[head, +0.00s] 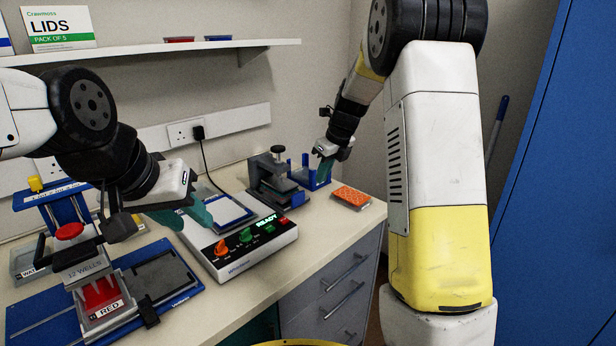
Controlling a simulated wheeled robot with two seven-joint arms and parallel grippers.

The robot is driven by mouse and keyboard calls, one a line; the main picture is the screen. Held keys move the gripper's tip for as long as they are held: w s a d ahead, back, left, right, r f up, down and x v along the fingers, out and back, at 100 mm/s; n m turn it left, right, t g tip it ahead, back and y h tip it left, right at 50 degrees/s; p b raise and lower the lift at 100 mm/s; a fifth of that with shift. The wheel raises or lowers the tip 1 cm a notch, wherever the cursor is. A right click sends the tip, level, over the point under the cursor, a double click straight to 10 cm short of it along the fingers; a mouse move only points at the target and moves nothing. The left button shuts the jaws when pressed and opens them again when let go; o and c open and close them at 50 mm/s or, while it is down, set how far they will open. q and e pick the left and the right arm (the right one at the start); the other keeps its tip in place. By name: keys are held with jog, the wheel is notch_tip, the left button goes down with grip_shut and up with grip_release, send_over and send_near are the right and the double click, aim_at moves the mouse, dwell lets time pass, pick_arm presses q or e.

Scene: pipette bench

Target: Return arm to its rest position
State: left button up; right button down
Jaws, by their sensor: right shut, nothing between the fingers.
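My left gripper (195,223) reaches in from the left over the rear left part of a white bench device (240,252) whose display reads READY. Its two teal fingers are apart and I see nothing between them. My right gripper (323,179) hangs at the back right of the bench, pointing down beside a blue bracket (310,176). Its teal fingers are together and hold nothing that I can see; part of the fingertips may be hidden by the bracket.
A blue-based station (165,312) with a red-filled container (101,297) marked RED stands front left. A grey clamp device (268,178) stands at the back, and an orange pad (351,197) lies at the right edge. A shelf (150,53) crosses above. Bare bench lies right of the device.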

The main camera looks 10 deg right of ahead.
jog(key=s+r+n, duration=0.8)
jog(key=s, duration=0.2)
jog(key=s+d+r+n+t, duration=0.1)
jog(key=s+r+n+t, duration=0.1)
jog(key=s+n, duration=1.8)
jog(key=s, duration=0.3)
jog(key=shift+d+n+t+h, duration=0.25)
jog(key=shift+n+t+h, duration=0.05)
jog(key=shift+n+t, duration=0.1)
